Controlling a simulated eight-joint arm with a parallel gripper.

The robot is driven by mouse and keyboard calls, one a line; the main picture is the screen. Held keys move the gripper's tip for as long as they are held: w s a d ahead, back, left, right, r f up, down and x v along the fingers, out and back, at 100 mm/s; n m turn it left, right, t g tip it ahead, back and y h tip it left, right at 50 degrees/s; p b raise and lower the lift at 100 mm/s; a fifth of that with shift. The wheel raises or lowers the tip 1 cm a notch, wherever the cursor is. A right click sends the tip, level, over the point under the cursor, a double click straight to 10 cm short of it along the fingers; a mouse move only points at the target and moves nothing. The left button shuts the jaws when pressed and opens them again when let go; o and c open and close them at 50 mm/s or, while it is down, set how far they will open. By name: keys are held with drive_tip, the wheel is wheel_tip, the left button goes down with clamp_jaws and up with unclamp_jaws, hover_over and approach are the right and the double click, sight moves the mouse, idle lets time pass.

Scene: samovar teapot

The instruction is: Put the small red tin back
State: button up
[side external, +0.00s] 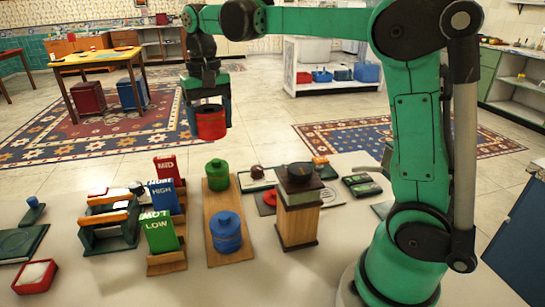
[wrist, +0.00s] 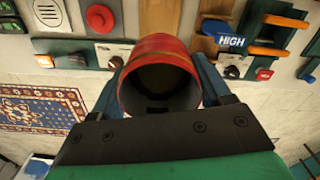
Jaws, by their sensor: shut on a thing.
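The small red tin (side external: 211,123) is held in the air by my gripper (side external: 208,115), well above the counter. In the wrist view the red tin (wrist: 160,50) sits between the two blue-green fingers, its round, dark, hollow end facing the camera. My gripper (wrist: 160,88) is shut on its sides. On the counter below, a wooden board (side external: 213,206) carries a green tin (side external: 217,176) at its far end and a blue tin (side external: 226,232) nearer. Bare board shows between these two tins.
Left of the board stand cards in wooden holders: red (side external: 165,168), blue HIGH (side external: 161,194) and green LOW (side external: 159,232). A red tray (side external: 36,276) is at front left.

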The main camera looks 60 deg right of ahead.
wheel_tip(320, 180, down, 19)
drive_tip(key=shift+r, duration=0.2)
idle(0.3)
drive_tip(key=o, duration=1.4)
drive_tip(key=shift+f, duration=0.1)
wheel_tip(320, 180, up, 12)
drive_tip(key=s+a+n+t, duration=0.5)
drive_tip(key=s+n+t, duration=0.1)
drive_tip(key=s, duration=0.4)
drive_tip(key=shift+r+t, duration=0.3)
drive_tip(key=shift+t, duration=0.3)
